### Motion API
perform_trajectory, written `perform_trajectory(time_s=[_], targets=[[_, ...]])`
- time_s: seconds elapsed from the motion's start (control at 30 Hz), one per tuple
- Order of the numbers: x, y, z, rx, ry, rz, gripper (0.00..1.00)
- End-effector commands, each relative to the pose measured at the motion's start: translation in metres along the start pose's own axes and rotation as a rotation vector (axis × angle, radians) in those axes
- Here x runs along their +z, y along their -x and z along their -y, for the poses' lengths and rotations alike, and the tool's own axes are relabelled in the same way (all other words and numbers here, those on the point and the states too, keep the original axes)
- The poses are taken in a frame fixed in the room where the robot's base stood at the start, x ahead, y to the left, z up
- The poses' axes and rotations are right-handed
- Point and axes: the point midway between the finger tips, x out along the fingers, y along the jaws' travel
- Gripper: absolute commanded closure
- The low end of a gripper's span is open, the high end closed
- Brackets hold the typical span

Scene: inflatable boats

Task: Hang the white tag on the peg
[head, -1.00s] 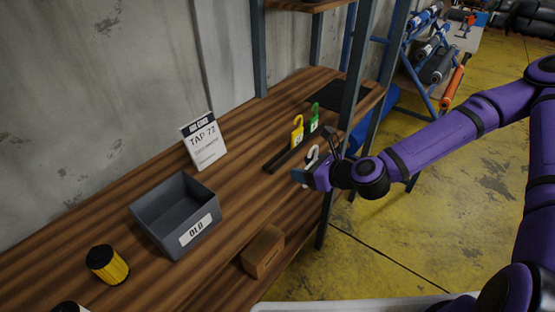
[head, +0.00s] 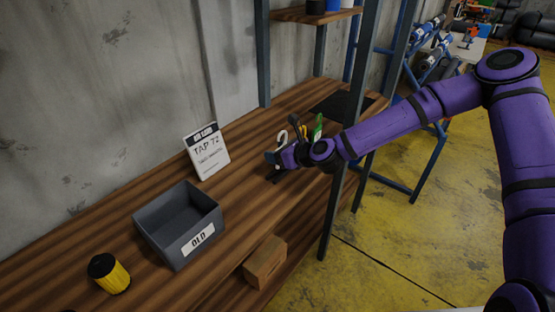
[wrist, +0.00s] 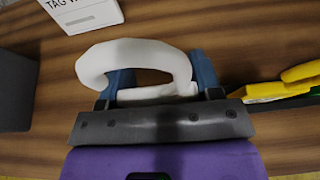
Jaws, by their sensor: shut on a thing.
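My gripper (head: 272,156) is above the wooden shelf, shut on the white tag (head: 281,138). In the wrist view the tag's thick white hook (wrist: 135,58) stands out beyond the blue fingers of my gripper (wrist: 160,85); the rest of the tag is hidden by the gripper. A green tag (head: 317,128) and a yellow tag (head: 304,131) are just right of my gripper; the yellow one also shows at the right of the wrist view (wrist: 300,72). The dark rail at the tags is mostly hidden behind my gripper, and I cannot make out a free peg.
A white sign (head: 207,151) stands against the wall, left of my gripper. A grey bin (head: 165,247) labelled OLD, a yellow and black canister (head: 110,274) and a wooden block (head: 265,262) are nearer. A dark shelf post (head: 340,205) stands close to my arm.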

Motion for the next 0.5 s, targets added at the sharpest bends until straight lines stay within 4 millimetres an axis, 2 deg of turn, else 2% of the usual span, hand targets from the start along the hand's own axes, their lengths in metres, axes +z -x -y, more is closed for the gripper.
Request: perform_trajectory(time_s=[0.2,0.5], targets=[[-0.027,-0.013,0.000,0.001,-0.003,-0.001,0.64],[-0.029,-0.013,0.000,0.001,-0.001,0.001,0.64]])
